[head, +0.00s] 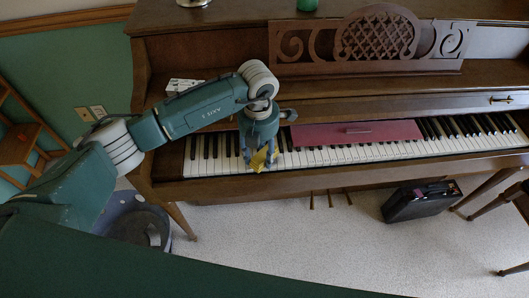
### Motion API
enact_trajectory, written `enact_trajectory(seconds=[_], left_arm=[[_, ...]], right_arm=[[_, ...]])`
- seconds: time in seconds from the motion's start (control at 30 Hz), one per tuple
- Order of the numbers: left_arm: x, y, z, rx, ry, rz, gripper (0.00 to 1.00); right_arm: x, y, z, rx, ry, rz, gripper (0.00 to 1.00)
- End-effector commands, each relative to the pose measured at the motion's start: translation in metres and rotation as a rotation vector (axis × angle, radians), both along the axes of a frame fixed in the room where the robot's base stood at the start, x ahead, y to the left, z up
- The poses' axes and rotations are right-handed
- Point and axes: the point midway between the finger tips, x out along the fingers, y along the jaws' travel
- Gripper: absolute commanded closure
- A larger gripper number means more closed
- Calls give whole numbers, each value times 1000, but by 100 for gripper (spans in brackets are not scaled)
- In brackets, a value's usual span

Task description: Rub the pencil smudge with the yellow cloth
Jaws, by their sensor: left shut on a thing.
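The yellow cloth (259,159) is in my left gripper (258,162), which points down over the white keys of the piano keyboard (345,154), left of the middle. The gripper is shut on the cloth. The cloth is small and crumpled, at the front part of the keys; I cannot tell whether it touches them. I cannot make out the pencil smudge; it may be hidden under the cloth or gripper. My right gripper is not in view.
A dark red strip (357,134) lies along the back of the keys, right of my gripper. A carved music stand (370,45) rises behind. A black case (421,200) and a grey bin (137,224) stand on the floor. A wooden shelf (22,143) is at the left.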

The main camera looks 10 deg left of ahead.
Motion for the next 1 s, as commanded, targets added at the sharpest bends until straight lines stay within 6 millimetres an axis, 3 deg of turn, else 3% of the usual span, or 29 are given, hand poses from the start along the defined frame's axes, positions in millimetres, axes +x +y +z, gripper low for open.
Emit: enact_trajectory(seconds=[0.3, 1.0], left_arm=[[-7, 25, -3, 2, 1, 1, 79], [-18, 61, -2, 4, 3, 2, 79]], right_arm=[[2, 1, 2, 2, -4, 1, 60], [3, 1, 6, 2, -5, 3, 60]])
